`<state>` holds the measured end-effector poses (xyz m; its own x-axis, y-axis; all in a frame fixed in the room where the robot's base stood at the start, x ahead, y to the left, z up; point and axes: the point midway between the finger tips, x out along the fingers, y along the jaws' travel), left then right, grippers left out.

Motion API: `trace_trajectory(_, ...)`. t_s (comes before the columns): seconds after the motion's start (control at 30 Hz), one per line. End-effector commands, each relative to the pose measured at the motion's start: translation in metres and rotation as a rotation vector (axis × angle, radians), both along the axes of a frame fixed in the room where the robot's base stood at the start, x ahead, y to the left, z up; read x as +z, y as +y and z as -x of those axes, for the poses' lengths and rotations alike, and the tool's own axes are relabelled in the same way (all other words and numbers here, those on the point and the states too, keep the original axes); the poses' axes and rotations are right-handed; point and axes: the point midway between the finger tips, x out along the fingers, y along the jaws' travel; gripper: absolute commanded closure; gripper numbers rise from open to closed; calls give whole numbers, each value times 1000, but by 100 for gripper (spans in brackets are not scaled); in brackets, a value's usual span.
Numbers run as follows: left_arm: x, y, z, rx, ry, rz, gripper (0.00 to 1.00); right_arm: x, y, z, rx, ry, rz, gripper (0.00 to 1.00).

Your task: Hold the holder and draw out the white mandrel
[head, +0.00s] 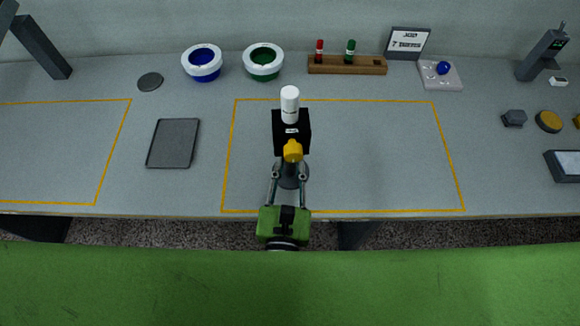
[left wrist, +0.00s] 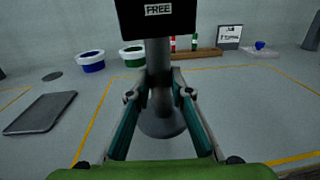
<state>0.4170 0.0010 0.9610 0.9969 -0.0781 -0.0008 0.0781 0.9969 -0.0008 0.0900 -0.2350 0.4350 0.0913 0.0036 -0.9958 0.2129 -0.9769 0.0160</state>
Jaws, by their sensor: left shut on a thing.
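The holder is a black block (head: 303,132) on a grey post with a round dark foot, standing in the middle yellow-outlined area. The left wrist view shows the block (left wrist: 130,22) with a label reading FREE, and the foot (left wrist: 160,125) on the table. The white mandrel (head: 290,106) stands up from the block; the left wrist view does not show it. A yellow part (head: 292,150) sits at the block's near side. My left gripper (head: 289,172) is shut on the holder's post below the block, one finger on each side. My right gripper is not in view.
A grey tray (head: 173,143) and a dark disc (head: 150,81) lie to the left. Blue (head: 202,62) and green (head: 263,61) ringed bowls and a wooden rack (head: 347,66) stand at the back. The outlined area right of the holder is clear.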

Motion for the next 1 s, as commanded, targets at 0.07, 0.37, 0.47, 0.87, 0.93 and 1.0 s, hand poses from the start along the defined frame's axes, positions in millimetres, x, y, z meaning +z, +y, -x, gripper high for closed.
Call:
trace_trajectory(0.07,-3,0,-6,0,-5,0,100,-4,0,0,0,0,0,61)
trace_trajectory(0.37,-18,0,-23,1,-6,-1,100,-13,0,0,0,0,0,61)
trace_trajectory(0.47,-23,0,-29,1,-5,0,100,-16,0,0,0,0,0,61)
trace_trajectory(0.87,-42,0,-52,1,-6,0,100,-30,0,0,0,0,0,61)
trace_trajectory(0.93,-46,0,-56,0,-5,1,100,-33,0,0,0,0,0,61)
trace_trajectory(1.0,-49,0,-60,0,-5,0,100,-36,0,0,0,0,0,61)
